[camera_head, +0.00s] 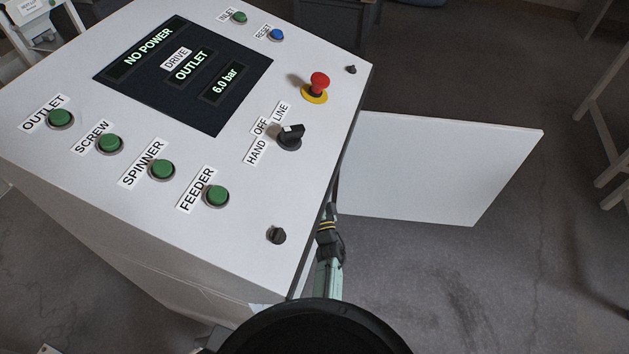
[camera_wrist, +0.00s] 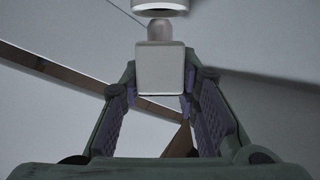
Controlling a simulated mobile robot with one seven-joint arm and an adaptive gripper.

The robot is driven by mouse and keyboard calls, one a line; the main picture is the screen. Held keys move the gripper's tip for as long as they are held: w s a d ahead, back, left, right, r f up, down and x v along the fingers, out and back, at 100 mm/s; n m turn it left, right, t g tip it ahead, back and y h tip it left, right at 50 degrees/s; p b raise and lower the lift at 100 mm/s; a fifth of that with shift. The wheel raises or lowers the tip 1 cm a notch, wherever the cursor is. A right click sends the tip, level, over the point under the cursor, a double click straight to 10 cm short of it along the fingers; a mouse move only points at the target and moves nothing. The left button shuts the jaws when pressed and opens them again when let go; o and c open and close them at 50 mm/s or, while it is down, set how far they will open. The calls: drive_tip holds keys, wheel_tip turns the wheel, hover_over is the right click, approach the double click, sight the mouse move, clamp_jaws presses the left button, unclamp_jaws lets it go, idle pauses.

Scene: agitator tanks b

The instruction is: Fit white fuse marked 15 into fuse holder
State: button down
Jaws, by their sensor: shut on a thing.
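In the wrist view my gripper (camera_wrist: 160,82) is shut on a pale, squarish block, which I take to be the white fuse (camera_wrist: 160,66). No number shows on the side facing the camera. A rounded grey nub stands at its far end. Just beyond the nub, at the top edge, is a pale round part with a dark rim (camera_wrist: 162,8), possibly the fuse holder; I cannot tell whether the two touch. In the head view my gripper (camera_head: 328,245) is at the cabinet's right side, partly hidden by its edge and my dark arm link; the fuse does not show there.
The grey control cabinet (camera_head: 225,240) carries green buttons, a black selector (camera_head: 290,136) and a red stop button (camera_head: 319,84). Its screen (camera_head: 184,72) reads NO POWER. An open white door panel (camera_head: 450,165) stands out on the right. Floor (camera_head: 430,285) is clear below it.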

drive_tip(key=shift+w+a+f+b, duration=0.25)
drive_tip(key=shift+a+f+b, duration=0.25)
drive_tip(key=shift+a+b, duration=0.25)
drive_tip(key=c, duration=1.2)
unclamp_jaws()
drive_tip(key=shift+o, duration=0.2)
